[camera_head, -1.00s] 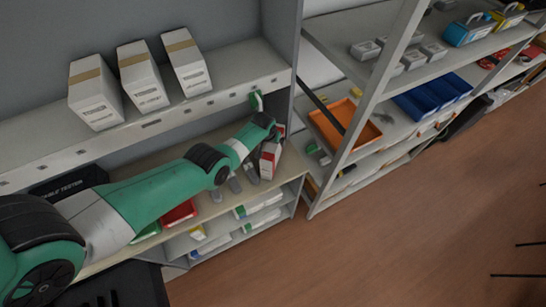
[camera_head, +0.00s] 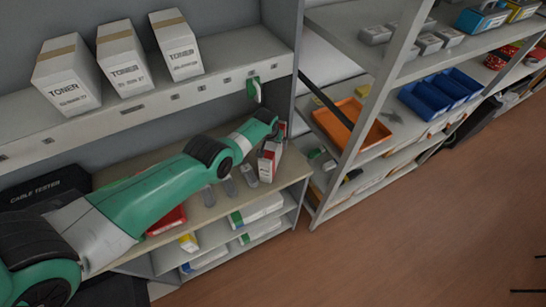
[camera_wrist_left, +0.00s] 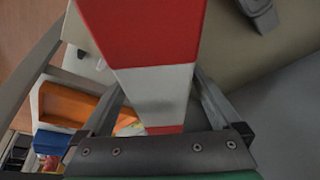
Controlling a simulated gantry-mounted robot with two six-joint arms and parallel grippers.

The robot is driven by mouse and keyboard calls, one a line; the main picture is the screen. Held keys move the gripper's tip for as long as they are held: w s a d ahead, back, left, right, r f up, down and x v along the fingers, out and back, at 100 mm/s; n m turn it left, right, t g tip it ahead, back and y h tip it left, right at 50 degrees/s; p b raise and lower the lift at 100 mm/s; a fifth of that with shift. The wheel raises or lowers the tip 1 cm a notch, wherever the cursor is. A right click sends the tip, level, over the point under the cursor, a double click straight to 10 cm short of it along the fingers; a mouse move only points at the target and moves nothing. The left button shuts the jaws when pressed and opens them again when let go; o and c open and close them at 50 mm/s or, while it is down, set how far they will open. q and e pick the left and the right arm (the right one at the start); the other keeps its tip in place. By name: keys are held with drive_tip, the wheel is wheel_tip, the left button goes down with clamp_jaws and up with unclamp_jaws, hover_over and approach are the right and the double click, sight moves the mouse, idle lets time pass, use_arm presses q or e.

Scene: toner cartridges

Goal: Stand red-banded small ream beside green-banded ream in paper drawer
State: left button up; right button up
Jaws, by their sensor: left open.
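My left gripper (camera_wrist_left: 155,125) is open, with its fingers on either side of an upright red-and-white pack (camera_wrist_left: 145,35). The pack runs up close to the wrist camera; I cannot tell whether the fingers touch it. In the head view this pack (camera_head: 268,163) stands at the right end of the middle shelf, partly hidden by my left gripper (camera_head: 275,137). I cannot tell for certain that it is the red-banded small ream. White packs with green bands (camera_head: 236,218) lie on the shelves below. I cannot make out a paper drawer. My right gripper is not in view.
Toner boxes (camera_head: 121,65) stand on the upper shelf. Small grey objects (camera_head: 249,175) and a red tray (camera_head: 166,220) are on the middle shelf. A neighbouring rack holds an orange tray (camera_head: 352,125) and blue bins (camera_head: 427,99). The floor (camera_head: 400,230) in front is clear.

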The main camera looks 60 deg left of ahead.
use_arm(q)
clamp_jaws()
idle(0.5)
drive_tip(key=shift+r, duration=0.15)
